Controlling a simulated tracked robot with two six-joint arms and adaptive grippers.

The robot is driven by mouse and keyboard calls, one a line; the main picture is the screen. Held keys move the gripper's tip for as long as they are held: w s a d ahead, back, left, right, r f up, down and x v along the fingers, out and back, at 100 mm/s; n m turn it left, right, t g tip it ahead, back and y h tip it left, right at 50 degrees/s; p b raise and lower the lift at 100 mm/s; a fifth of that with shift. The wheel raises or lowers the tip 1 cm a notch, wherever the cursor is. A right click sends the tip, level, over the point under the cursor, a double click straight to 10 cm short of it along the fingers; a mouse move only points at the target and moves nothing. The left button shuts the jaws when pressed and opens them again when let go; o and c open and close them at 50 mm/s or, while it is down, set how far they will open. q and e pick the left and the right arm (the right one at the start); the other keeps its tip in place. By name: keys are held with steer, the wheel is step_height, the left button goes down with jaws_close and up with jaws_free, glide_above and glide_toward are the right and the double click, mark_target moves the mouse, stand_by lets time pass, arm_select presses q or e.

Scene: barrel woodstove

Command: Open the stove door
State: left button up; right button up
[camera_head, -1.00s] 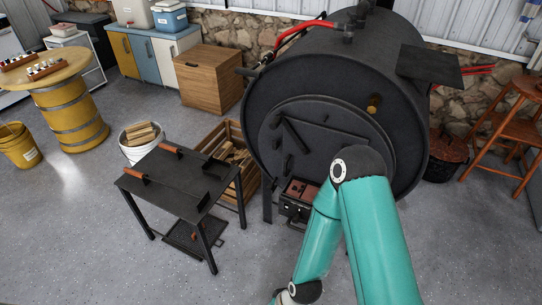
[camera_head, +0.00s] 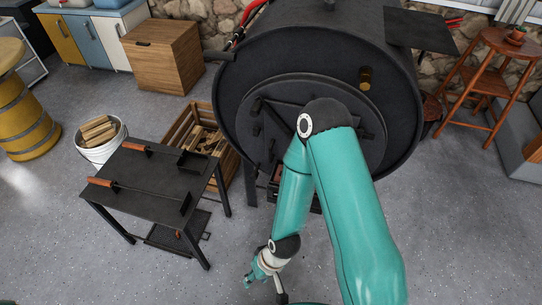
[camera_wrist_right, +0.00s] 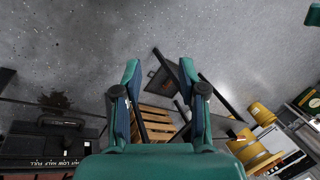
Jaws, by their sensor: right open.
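The black barrel stove (camera_head: 235,95) stands at the back centre in the head view. Its dark door (camera_head: 271,128) is on the round front face and looks shut; my right arm hides much of it. My right gripper (camera_wrist_right: 160,65) is open and empty in the wrist view, with its two fingers spread. In the head view the right gripper (camera_head: 275,284) is low in front of the stove, near the bottom edge, well apart from the door and partly hidden. My left gripper is not in view.
A black metal table (camera_head: 135,185) with orange-handled tools stands left of the arm. A wooden crate of firewood (camera_head: 180,125) is behind it, beside a white bucket (camera_head: 98,152) of wood. A wooden stool (camera_head: 492,85) stands at right.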

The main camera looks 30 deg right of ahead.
steer(key=w+d+f+t+h+b, duration=0.2)
steer(key=w+f+t+b, duration=0.2)
steer(key=w+f+b, duration=0.35)
steer(key=m+t+h+b, duration=0.6)
steer(key=t+h+b, duration=0.5)
steer(key=b, duration=1)
glide_toward(270, 157)
steer(key=shift+n+g+h, duration=0.3)
steer(key=shift+g+h, duration=0.6)
steer(key=x, duration=0.3)
steer(key=b+x, duration=0.1)
steer(key=x, duration=0.3)
steer(key=a+x, duration=0.1)
steer(key=x, duration=0.2)
steer(key=shift+w+d+r+b, duration=0.1)
steer(key=shift+w+d+b, duration=0.1)
steer(key=shift+w+b, duration=0.35)
steer(key=shift+w, duration=0.15)
jaws_close()
